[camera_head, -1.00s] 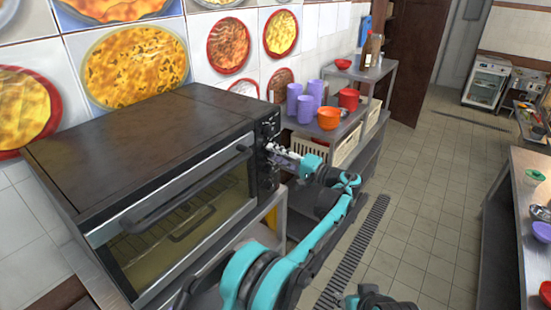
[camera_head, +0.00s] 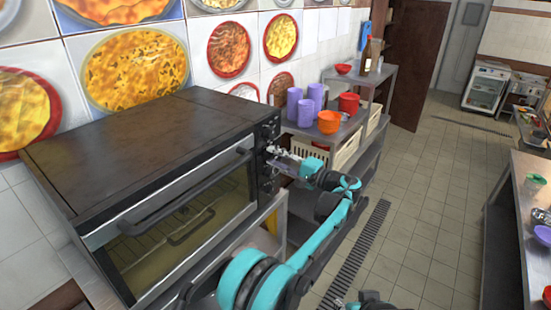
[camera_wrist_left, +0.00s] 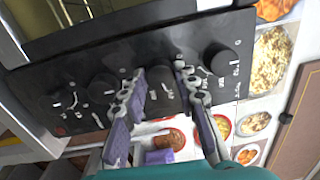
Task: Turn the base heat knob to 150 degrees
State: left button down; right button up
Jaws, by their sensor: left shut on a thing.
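The dark oven (camera_head: 150,150) stands at the left, with a column of black knobs on its front panel (camera_head: 268,150). My left gripper (camera_head: 276,155) is at this panel. In the left wrist view its two fingers (camera_wrist_left: 158,88) are on either side of a round black knob (camera_wrist_left: 160,78) and shut on it. Other knobs show apart from the fingers, one on the right (camera_wrist_left: 222,60) and one on the left (camera_wrist_left: 102,88). The panel's white marks are too small to read, so the knob's setting cannot be told. Part of my right gripper (camera_head: 342,303) shows at the bottom edge; its fingers are unclear.
Right of the oven, a metal shelf (camera_head: 335,135) holds purple cups (camera_head: 294,103), an orange bowl (camera_head: 329,122) and a red pot (camera_head: 349,102). A counter (camera_head: 530,180) stands at the far right. The tiled floor (camera_head: 420,200) between is clear.

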pick_arm(q)
jog(key=c, duration=1.3)
grip_release()
jog(key=shift+d, duration=0.1)
jog(key=shift+o, duration=0.7)
jog(key=shift+d, duration=0.1)
jog(key=v, duration=1.2)
jog(key=shift+f, duration=0.1)
